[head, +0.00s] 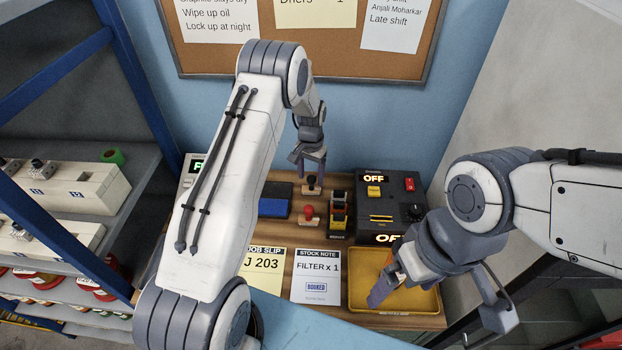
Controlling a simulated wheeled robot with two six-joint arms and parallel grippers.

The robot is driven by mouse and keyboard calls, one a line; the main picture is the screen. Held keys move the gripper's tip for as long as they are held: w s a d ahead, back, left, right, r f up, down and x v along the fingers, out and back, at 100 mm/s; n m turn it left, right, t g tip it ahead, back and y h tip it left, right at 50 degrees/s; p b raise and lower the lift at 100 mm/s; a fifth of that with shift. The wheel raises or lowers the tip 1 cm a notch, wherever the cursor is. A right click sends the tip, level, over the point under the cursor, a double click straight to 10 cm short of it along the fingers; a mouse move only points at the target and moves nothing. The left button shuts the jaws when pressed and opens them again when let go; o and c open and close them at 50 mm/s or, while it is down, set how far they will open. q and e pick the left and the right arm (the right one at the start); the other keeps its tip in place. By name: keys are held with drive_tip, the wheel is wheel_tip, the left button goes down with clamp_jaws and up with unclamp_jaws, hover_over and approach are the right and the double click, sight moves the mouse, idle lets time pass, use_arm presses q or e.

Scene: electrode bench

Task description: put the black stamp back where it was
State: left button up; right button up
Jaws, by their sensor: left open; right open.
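The black stamp (311,184) stands upright on the wooden bench (275,238), with a dark knob on a light base. My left gripper (308,172) is open, pointing down, with its fingertips close to the black stamp's knob. I cannot tell whether they touch it. A red stamp (308,212) stands upright just in front of the black one. My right gripper (438,303) is open and empty over the yellow tray (425,300) and the bench's front right edge, far from the stamps.
A blue pad (275,200) lies left of the stamps. A rack of dark and yellow items (338,215) and a black control box (390,210) stand to their right. A job slip (263,270) and a stock note (317,277) stamped in blue lie in front.

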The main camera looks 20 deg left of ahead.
sight(311, 176)
use_arm(q)
wheel_tip(311, 176, up, 10)
drive_tip(key=b, duration=0.4)
drive_tip(key=s+d+r+m, duration=0.2)
drive_tip(key=s+d+r, duration=0.45)
drive_tip(key=d, duration=0.35)
drive_tip(key=s+d+r+m, duration=0.1)
drive_tip(key=s+d+r, duration=0.2)
drive_tip(key=s+d, duration=0.6)
drive_tip(key=s+a+m+h, duration=0.1)
drive_tip(key=s+m, duration=0.1)
drive_tip(key=s, duration=1.9)
drive_tip(key=shift+m, duration=0.3)
drive_tip(key=shift+f, duration=0.1)
wheel_tip(311, 176, down, 4)
drive_tip(key=b, duration=0.3)
drive_tip(key=shift+b, duration=0.3)
